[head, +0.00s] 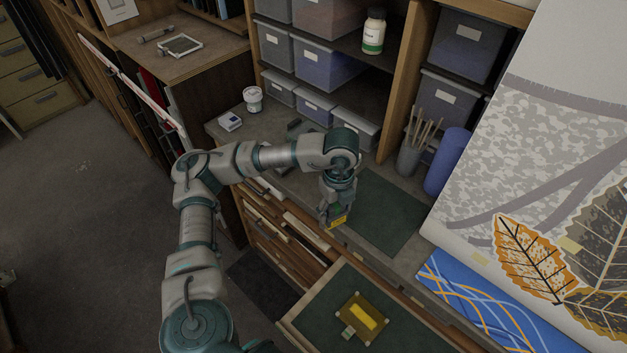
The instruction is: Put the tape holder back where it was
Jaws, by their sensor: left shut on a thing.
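My left gripper (332,212) points down over the front edge of the bench, by the green mat. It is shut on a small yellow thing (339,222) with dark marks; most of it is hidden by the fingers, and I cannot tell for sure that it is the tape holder. An open drawer (296,318) below shows a green lining. In it lies a flat olive piece with a bright yellow block (363,318) on it and light corners. My right gripper is not in view.
The green mat (385,212) on the bench is mostly clear. Behind it stand a brush pot (409,157), a blue roll (447,162) and shelves of grey bins (352,130). A white jar (253,99) and a small box (230,121) stand at the bench's left.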

